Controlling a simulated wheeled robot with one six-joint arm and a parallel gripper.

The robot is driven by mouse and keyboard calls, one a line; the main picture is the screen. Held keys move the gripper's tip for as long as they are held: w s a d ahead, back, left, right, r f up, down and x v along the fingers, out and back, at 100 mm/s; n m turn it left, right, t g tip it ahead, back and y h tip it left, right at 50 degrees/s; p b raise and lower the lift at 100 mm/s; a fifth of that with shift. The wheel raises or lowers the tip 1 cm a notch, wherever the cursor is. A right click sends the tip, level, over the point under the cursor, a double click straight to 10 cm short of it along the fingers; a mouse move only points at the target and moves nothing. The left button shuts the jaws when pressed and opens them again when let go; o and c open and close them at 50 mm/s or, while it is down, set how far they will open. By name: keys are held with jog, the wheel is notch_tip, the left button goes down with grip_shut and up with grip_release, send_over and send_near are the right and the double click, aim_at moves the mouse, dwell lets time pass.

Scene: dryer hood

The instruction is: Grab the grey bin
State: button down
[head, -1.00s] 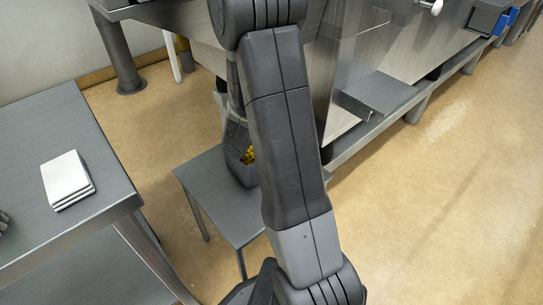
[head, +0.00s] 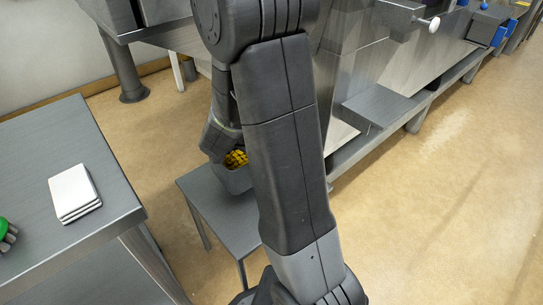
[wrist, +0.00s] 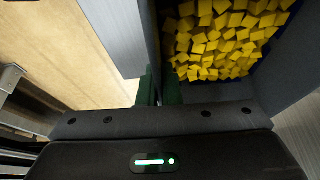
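The grey bin (head: 232,181), filled with yellow cubes (head: 236,159), is at the small grey stool (head: 225,213) in the head view, partly hidden by my arm. I cannot tell whether its bottom touches the stool top. In the wrist view, the bin's inner wall (wrist: 286,65) shows at the right and yellow cubes (wrist: 222,38) at the top. My gripper (wrist: 160,90) has its green fingers close together, one on each side of the bin's near-left wall, shut on it. In the head view my arm hides much of the gripper.
A grey table (head: 60,135) with a stack of white slabs (head: 74,193) stands at the left. A large steel machine (head: 365,65) with a protruding ledge (head: 378,107) stands behind and right. Open tan floor (head: 440,210) lies to the right.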

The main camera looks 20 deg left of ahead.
jog(key=s+a, duration=0.7)
jog(key=s, duration=0.5)
jog(key=shift+s+a, duration=0.2)
jog(key=shift+s, duration=0.05)
